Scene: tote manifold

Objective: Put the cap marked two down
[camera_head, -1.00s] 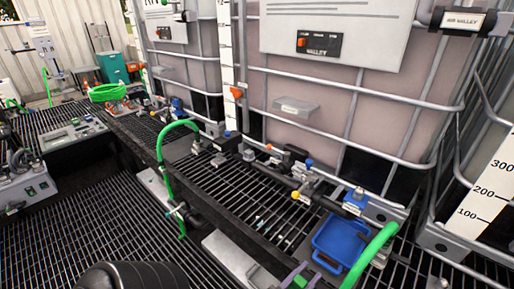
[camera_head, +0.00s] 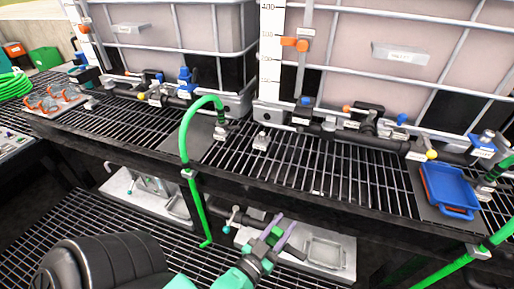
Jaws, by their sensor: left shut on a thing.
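My left gripper (camera_head: 276,231) reaches in low at the bottom centre, with teal and dark parts and purple fingers. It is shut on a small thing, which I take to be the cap. The fingers hide most of it, and no marking on it can be read. The gripper shows in front of a pale tray (camera_head: 325,252) below the grating shelf. My right gripper is not in view.
A blue tray (camera_head: 449,186) sits on the grating shelf (camera_head: 330,178) at the right. A green hose (camera_head: 184,140) hangs over the shelf's front edge. Valves and black pipes (camera_head: 345,135) line the foot of the caged totes. The shelf's middle is mostly clear.

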